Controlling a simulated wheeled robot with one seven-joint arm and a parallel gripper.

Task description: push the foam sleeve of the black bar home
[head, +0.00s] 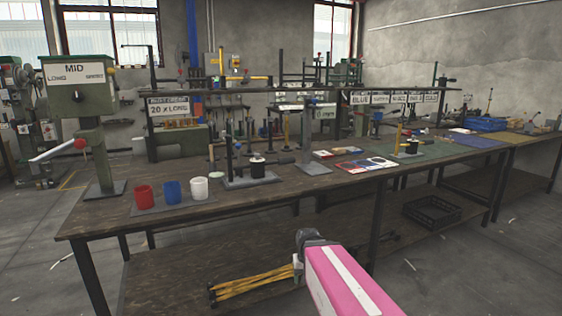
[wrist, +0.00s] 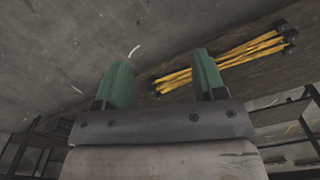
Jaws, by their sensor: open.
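A small fixture with a grey base plate (head: 236,183) stands on the long wooden bench, left of the middle in the head view. It has a dark upright post (head: 229,158) and a black cylinder with a pale band (head: 257,168). A dark, thick sleeve-like piece (head: 284,158) shows at its right; it looks like the foam sleeve of the black bar, but how far on it sits is too small to tell. My gripper (wrist: 160,62) shows two green fingers apart with nothing between them. It is in front of the bench, well away from the fixture.
Red (head: 144,197), blue (head: 172,192) and white (head: 199,188) cups stand left of the fixture. A green press (head: 90,120) stands at the bench's left end, its lever sticking out. A grey stand (head: 316,167) rises just right of the fixture. Yellow rods (head: 250,287) lie on the lower shelf.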

